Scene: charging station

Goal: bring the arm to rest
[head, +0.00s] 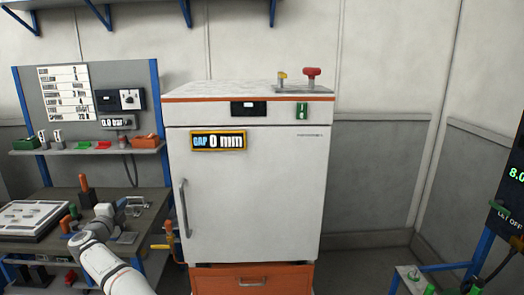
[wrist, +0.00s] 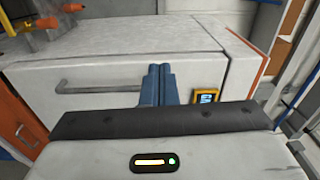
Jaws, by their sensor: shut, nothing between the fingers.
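My arm (head: 108,262) reaches up from the bottom left of the head view, in front of the workbench. In the wrist view my gripper (wrist: 160,68) shows as two blue fingers, shut together with nothing between them. They point toward the white cabinet (wrist: 85,65), whose door handle (wrist: 100,88) is to their left. I cannot tell how far the fingertips are from the cabinet. In the head view the cabinet (head: 262,200) stands in the middle with its door closed, and its display (head: 218,141) reads "GAP 0 mm".
The workbench (head: 150,215) at left carries a pale tray (head: 30,218) and tools. A yellow-handled valve (head: 163,246) is beside the cabinet. An orange drawer (head: 250,280) is below its door. A dark screen on a blue stand (head: 510,205) is at right. Floor right of the cabinet looks clear.

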